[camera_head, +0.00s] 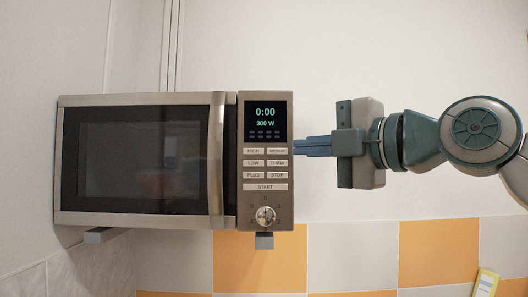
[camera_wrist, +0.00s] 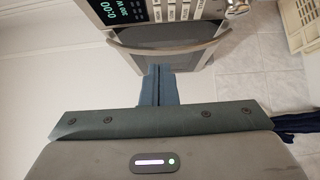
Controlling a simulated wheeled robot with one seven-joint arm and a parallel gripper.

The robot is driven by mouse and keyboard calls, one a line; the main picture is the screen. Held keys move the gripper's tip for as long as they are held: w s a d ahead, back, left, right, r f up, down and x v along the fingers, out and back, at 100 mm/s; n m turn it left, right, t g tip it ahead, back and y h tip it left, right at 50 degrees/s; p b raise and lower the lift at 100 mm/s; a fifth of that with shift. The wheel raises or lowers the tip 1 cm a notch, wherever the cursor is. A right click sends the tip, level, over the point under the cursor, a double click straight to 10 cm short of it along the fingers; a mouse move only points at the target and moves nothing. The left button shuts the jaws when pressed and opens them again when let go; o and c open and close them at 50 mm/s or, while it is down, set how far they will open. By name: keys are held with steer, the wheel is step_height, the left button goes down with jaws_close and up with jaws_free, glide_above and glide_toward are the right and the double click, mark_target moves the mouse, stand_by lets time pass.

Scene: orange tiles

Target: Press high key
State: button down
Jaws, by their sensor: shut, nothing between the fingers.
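A steel microwave (camera_head: 225,222) with a dark door window is on the wall, its door shut. Its control panel is on the right, with a display (camera_head: 265,118) reading 0:00 and 300 W. The HIGH key (camera_head: 253,151) is at the top left of the key block, left of the MEDIUM key (camera_head: 277,151). My gripper (camera_head: 297,147) is shut and empty, its blue fingers pointing left at the panel's right edge, level with the HIGH row. I cannot tell whether the tips touch the microwave. In the wrist view, the shut fingers (camera_wrist: 158,70) point toward the microwave (camera_wrist: 165,42).
Below the keys is a round dial (camera_head: 265,216). A door handle (camera_head: 216,165) sticks out left of the panel. Orange and white tiles (camera_head: 440,247) line the wall below. A yellow item (camera_head: 485,283) is at the lower right. The wall around my gripper looks clear.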

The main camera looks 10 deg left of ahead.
steer(key=p, duration=0.4)
glide_toward(249, 152)
steer(key=a, duration=0.5)
steer(key=shift+w+r, duration=0.1)
steer(key=shift+w, duration=0.4)
steer(key=shift+w+a+p, duration=0.15)
steer(key=shift+w+p, duration=0.4)
steer(key=shift+w, duration=0.35)
steer(key=shift+w, duration=0.1)
